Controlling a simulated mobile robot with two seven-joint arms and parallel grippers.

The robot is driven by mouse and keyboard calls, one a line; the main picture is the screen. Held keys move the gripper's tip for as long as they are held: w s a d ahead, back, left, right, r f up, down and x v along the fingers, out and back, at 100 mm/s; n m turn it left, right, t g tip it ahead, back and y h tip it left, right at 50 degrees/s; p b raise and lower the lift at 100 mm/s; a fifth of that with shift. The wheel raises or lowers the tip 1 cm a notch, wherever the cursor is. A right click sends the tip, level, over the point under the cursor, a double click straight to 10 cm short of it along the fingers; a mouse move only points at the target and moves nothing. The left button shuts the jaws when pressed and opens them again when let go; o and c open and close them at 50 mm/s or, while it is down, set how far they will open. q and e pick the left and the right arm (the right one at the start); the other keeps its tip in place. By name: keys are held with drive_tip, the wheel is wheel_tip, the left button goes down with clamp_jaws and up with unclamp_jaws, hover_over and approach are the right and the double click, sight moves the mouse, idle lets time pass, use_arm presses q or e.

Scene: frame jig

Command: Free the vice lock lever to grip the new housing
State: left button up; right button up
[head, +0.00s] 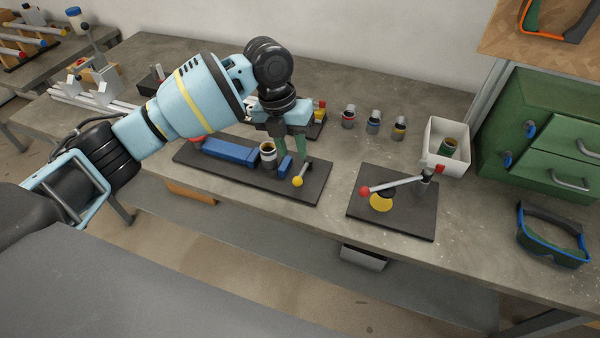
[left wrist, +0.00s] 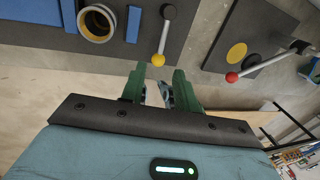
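The vice (head: 228,150) has blue jaws on a dark base plate. A grey housing (head: 268,155) with a cream-coloured rim stands between the long blue jaw and the small blue jaw (head: 286,166); it also shows in the left wrist view (left wrist: 97,20). The lock lever (head: 304,170) is a metal rod with a yellow knob, at the right end of the plate. In the left wrist view the lever (left wrist: 163,38) points toward my fingertips. My left gripper (head: 292,146) has green fingers, apart and empty, over the vice beside the lever. My right gripper is not in view.
A second dark plate (head: 410,222) carries a red-knobbed lever (head: 392,187) and a yellow disc (head: 381,202). Several small cylindrical parts (head: 373,122) stand behind. Green drawers (head: 560,140) and goggles (head: 552,236) are at right.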

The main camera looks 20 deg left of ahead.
sight(303, 172)
use_arm(q)
drive_tip(key=shift+d+f, duration=0.25)
drive_tip(key=shift+f, duration=1)
drive_tip(key=shift+d+f, duration=0.25)
drive_tip(key=shift+f, duration=1.05)
drive_tip(key=shift+d+f, duration=0.25)
drive_tip(key=shift+f, duration=1)
clamp_jaws()
